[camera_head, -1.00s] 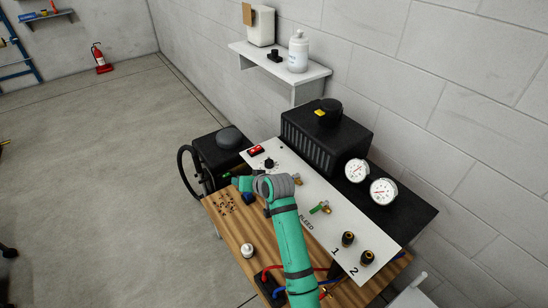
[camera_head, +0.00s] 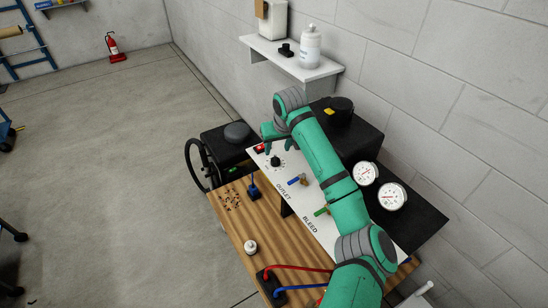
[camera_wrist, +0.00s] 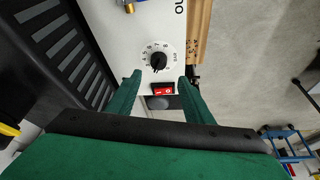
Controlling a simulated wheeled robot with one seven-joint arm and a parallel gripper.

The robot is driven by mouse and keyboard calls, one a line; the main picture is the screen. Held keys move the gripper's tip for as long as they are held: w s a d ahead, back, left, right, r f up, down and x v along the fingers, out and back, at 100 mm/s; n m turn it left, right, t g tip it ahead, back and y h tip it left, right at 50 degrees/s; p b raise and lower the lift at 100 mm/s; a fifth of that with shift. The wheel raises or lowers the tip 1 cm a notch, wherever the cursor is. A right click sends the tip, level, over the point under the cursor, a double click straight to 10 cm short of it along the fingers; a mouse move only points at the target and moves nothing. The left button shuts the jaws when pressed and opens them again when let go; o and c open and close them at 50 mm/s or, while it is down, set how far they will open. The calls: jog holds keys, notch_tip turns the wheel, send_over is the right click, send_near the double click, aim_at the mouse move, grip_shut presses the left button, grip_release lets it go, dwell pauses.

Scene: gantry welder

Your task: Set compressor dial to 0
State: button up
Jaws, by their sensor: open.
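The compressor dial is a black knob (camera_head: 276,161) on the white panel (camera_head: 296,182). In the wrist view the dial (camera_wrist: 158,61) has a ring of numbers around it, and it lies just beyond the fingertips, roughly centred between them. My gripper (camera_wrist: 158,76) is open, with one green finger on each side and nothing between them but the panel behind. A red rocker switch (camera_wrist: 163,89) sits nearer, also framed by the fingers. In the head view my gripper (camera_head: 274,143) is over the panel's far end, beside the dial; I cannot tell the pointer's exact number.
A blue-handled valve (camera_head: 297,181) and a green-handled valve (camera_head: 322,211) stand on the panel. Two gauges (camera_head: 378,186) and a black compressor housing (camera_head: 354,135) stand along the wall side. A shelf (camera_head: 290,58) with bottles hangs above. The wooden table (camera_head: 234,219) lies left of the panel.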

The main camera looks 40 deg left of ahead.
aim_at(276, 158)
jog(key=x, duration=0.9)
jog(key=shift+w+d, duration=0.1)
jog(key=c, duration=1)
